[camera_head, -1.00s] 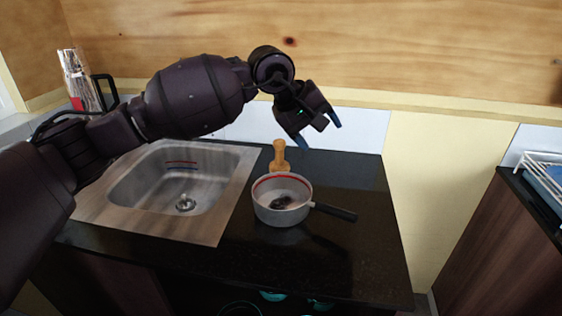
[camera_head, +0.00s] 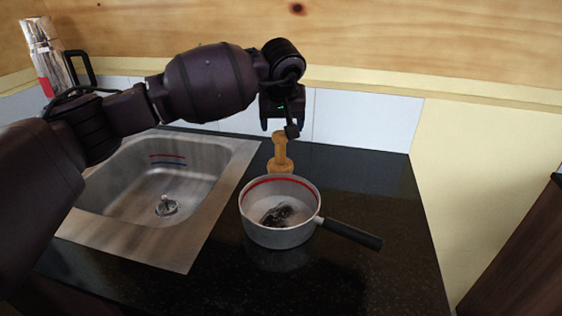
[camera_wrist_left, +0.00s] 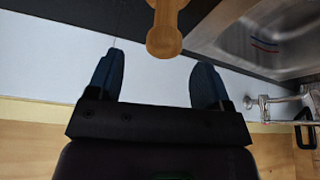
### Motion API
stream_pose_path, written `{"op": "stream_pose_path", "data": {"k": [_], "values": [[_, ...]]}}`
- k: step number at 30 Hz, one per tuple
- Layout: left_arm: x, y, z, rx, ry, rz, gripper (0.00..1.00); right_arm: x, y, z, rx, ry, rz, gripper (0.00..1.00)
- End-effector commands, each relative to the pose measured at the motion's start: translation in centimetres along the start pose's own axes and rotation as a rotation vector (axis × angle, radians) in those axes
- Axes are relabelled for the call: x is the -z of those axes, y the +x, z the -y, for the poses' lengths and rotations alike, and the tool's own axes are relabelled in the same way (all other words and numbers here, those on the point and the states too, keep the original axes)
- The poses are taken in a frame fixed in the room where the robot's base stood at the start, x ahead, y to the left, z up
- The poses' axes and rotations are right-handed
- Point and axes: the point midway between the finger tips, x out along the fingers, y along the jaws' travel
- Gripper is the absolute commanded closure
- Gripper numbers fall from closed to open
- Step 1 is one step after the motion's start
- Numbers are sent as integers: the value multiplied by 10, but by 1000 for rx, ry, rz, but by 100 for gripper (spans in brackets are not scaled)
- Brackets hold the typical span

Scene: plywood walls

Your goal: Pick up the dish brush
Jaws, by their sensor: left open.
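The dish brush (camera_head: 280,153) is wooden and stands upright on the dark counter behind the pot, its knobbed handle up. Its lower end is partly hidden by the pot rim. My left gripper (camera_head: 281,122) is open and empty just above and behind the top of the brush, pointing down. In the left wrist view the brush (camera_wrist_left: 164,38) shows at the top, between and beyond the open fingertips (camera_wrist_left: 158,75), not touching them. My right gripper is in neither view.
A grey pot (camera_head: 280,235) with a red line and dark residue inside stands in front of the brush. Its black handle points right. A steel sink (camera_head: 225,190) lies left, and a flask (camera_head: 47,60) stands at the back left. The counter's right side is clear.

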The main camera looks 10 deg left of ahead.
Motion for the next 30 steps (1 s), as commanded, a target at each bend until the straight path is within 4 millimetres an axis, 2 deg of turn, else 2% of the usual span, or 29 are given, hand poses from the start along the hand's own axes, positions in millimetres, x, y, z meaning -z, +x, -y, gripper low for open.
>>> {"op": "stream_pose_path", "data": {"k": [1,8,18,26,27,30], "values": [[-1,11,0,1,-1,5,27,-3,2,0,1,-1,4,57],[0,23,0,-1,1,3,27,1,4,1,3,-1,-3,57],[1,67,4,-2,-1,6,27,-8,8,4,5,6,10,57],[3,68,5,-1,0,0,27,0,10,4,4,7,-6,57],[3,68,5,-1,0,0,29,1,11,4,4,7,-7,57],[3,68,5,-1,0,1,44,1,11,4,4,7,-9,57]]}}
